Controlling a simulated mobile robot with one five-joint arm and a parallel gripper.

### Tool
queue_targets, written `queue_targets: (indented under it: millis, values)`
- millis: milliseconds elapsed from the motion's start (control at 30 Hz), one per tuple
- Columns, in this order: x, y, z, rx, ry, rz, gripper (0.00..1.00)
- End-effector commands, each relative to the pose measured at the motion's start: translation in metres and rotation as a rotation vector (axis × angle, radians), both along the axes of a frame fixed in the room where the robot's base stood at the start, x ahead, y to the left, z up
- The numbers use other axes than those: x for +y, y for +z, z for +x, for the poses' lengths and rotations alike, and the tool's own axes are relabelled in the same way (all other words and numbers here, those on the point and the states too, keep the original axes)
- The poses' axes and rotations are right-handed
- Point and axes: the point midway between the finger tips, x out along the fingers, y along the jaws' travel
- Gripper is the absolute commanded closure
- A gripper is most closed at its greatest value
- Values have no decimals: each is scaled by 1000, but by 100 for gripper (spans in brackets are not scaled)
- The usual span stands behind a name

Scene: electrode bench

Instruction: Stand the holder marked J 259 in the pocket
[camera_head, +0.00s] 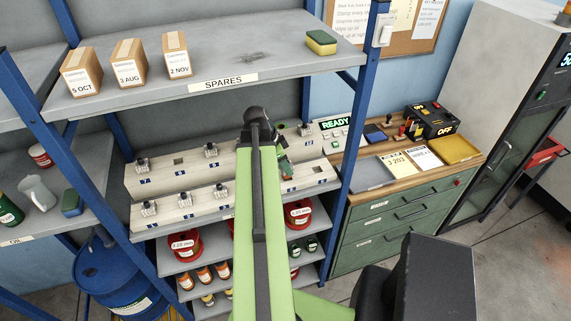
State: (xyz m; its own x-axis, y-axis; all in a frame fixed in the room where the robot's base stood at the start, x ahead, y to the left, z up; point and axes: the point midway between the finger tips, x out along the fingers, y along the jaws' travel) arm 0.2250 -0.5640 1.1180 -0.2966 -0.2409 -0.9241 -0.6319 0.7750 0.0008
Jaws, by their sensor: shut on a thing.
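A pale wooden rack in two steps stands on the middle shelf. Its upper step (225,163) and lower step (168,222) have blue-marked places. Small metal holders stand on the upper step, such as one at the left (143,164), one in the middle (211,150) and one at the right (304,130). Several stand on the lower step, one at its left (150,208). My gripper (285,168) is over the rack's right part, partly hidden by my green arm. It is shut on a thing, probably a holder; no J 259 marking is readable.
The SPARES shelf (225,65) overhangs the rack, with dated boxes (129,62) and a sponge (321,42). A blue upright (349,130) stands right of the rack. Beyond it are a READY panel (336,129) and a drawer bench (392,232). Red spools (186,246) sit below.

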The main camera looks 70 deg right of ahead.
Motion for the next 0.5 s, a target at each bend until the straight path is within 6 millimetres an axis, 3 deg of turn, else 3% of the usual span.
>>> queue_targets:
  millis: [500]
  values:
    - [0, -12, 0, 1, 0, -1, 100]
